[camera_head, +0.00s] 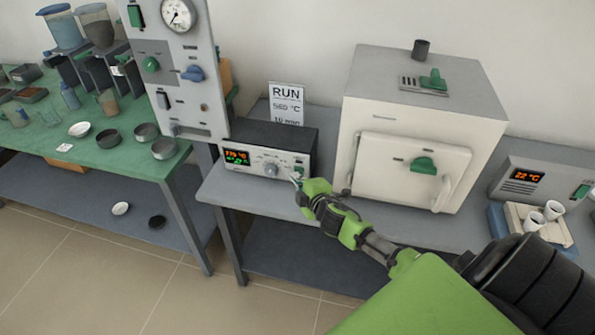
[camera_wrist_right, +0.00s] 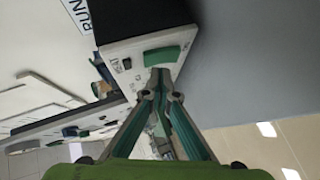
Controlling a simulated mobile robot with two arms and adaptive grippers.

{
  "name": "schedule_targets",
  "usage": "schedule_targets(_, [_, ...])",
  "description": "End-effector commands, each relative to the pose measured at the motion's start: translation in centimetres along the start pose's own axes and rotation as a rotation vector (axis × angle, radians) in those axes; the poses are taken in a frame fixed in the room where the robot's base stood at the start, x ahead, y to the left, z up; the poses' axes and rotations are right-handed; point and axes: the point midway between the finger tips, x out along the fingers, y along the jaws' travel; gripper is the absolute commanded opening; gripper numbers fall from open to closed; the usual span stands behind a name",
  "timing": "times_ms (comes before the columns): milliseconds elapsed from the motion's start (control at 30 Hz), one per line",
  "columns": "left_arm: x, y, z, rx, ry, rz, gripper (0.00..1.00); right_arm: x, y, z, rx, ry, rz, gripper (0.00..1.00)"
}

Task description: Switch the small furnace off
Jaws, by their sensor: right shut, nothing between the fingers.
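A control box (camera_head: 262,161) with a dark top and pale front stands on the grey bench, left of a cream furnace (camera_head: 425,110) with a closed door. Its display (camera_head: 237,156) is lit with orange and green digits, and a round knob (camera_head: 271,169) is beside it. My right gripper (camera_head: 297,178) is at the right end of the box's front, shut and empty. In the right wrist view a green rocker switch (camera_wrist_right: 162,56) is on the pale panel, with the fingertips (camera_wrist_right: 161,77) just beside it; contact cannot be told. My left gripper is out of view.
A sign reading RUN (camera_head: 287,101) stands behind the box. A tall gauge panel (camera_head: 177,70) rises at left beside a green table (camera_head: 110,150) with dishes. At right is another unit (camera_head: 535,183) showing 22 °C, with white crucibles (camera_head: 545,215) before it.

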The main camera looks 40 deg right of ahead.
Motion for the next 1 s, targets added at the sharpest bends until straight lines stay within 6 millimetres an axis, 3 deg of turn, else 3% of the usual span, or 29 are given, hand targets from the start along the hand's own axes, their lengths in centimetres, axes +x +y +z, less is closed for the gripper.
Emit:
schedule_targets(533, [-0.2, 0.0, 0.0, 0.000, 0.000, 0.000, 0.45, -0.9, -0.7, -0.7, 0.000, 0.000, 0.000, 0.00])
schedule_targets(1000, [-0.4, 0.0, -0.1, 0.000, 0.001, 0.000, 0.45, -3.9, -2.8, -2.8, 0.001, 0.000, 0.000, 0.00])
